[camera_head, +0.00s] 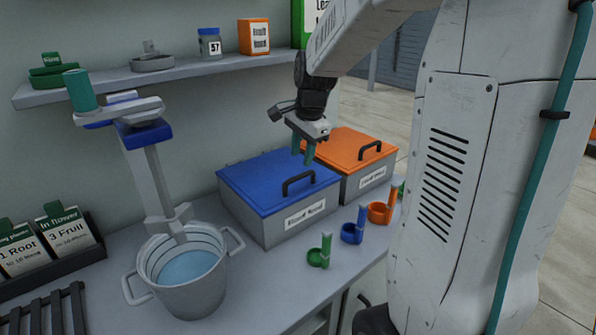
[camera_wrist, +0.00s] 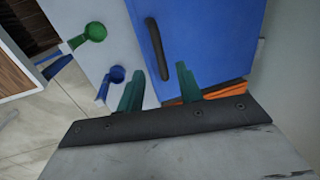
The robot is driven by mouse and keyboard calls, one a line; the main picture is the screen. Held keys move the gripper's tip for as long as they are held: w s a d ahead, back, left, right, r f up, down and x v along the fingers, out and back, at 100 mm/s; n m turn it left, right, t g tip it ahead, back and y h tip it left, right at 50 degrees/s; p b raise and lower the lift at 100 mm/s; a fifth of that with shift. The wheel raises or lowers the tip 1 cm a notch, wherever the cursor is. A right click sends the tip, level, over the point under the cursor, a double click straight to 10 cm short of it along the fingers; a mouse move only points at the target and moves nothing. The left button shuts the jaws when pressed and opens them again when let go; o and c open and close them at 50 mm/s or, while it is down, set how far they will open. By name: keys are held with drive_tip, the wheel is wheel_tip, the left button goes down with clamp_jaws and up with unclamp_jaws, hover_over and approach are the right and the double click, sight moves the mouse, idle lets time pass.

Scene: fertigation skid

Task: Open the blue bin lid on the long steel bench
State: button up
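The blue bin lid (camera_head: 275,180) lies closed on a grey bin (camera_head: 290,222) on the steel bench (camera_head: 355,262). Its black handle (camera_head: 299,183) is an arch near the lid's front edge. My gripper (camera_head: 303,158) hangs above the lid's right part, near the handle, with green fingers pointing down. In the wrist view, my gripper (camera_wrist: 158,85) has its two fingers spread apart with nothing between them. The handle (camera_wrist: 157,48) shows there beyond the fingertips, apart from them, on the blue lid (camera_wrist: 205,45).
An orange-lidded bin (camera_head: 345,148) stands directly right of the blue one. Green (camera_head: 321,252), blue (camera_head: 353,228) and orange (camera_head: 381,208) scoops lie along the bench front. A bucket of liquid (camera_head: 192,282) stands at left beneath a mixer (camera_head: 150,165). A shelf (camera_head: 180,76) runs along the wall.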

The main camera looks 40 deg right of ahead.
sight(298, 176)
drive_tip(key=f, duration=0.3)
drive_tip(key=w+f, duration=0.1)
drive_tip(key=f, duration=0.2)
drive_tip(key=shift+w+f, duration=0.1)
drive_tip(key=shift+f, duration=0.1)
clamp_jaws()
